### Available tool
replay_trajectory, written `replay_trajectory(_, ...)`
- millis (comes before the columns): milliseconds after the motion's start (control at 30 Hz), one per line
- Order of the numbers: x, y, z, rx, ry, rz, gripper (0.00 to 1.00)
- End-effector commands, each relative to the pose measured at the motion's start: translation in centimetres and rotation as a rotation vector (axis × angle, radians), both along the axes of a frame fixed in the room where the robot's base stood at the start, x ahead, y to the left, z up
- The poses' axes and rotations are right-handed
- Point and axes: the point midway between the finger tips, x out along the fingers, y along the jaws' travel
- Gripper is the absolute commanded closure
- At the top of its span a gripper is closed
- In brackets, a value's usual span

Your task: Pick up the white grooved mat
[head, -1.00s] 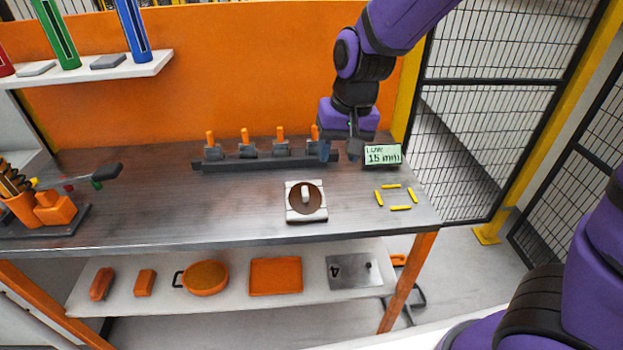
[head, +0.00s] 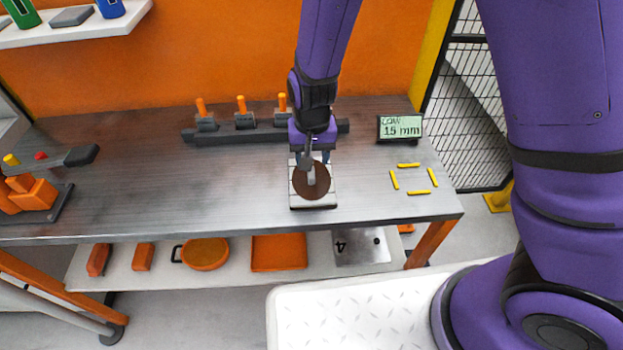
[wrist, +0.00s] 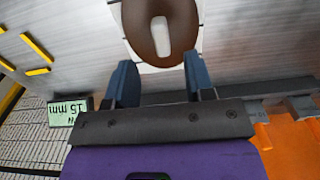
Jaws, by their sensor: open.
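A pale, white square piece (head: 322,204), which looks like the mat, lies flat on the grey table near its front edge. A round brown disc (head: 304,192) with a pale oblong piece in its middle covers most of it. The disc also shows at the top of the wrist view (wrist: 140,44). Grooves are too small to make out. My gripper (head: 317,160) is open and empty, over the back edge of the white piece. In the wrist view its two blue fingers (wrist: 159,66) are apart, near the disc's edge. I cannot tell whether they touch anything.
A dark rail (head: 222,134) with orange-topped clamps stands behind my gripper. A small display (head: 400,128) reading 15 mm is at the back right. Yellow strips (head: 409,165) mark a clear square on the right. The table's left middle is free.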

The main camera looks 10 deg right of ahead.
Motion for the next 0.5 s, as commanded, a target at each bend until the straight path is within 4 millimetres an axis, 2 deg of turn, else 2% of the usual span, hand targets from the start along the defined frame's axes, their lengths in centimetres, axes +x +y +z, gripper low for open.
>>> replay_trajectory(167,0.0,0.0,-0.9,0.0,-0.001,-0.002,0.51)
replay_trajectory(500,0.0,0.1,-5.1,0.0,0.001,-0.002,0.51)
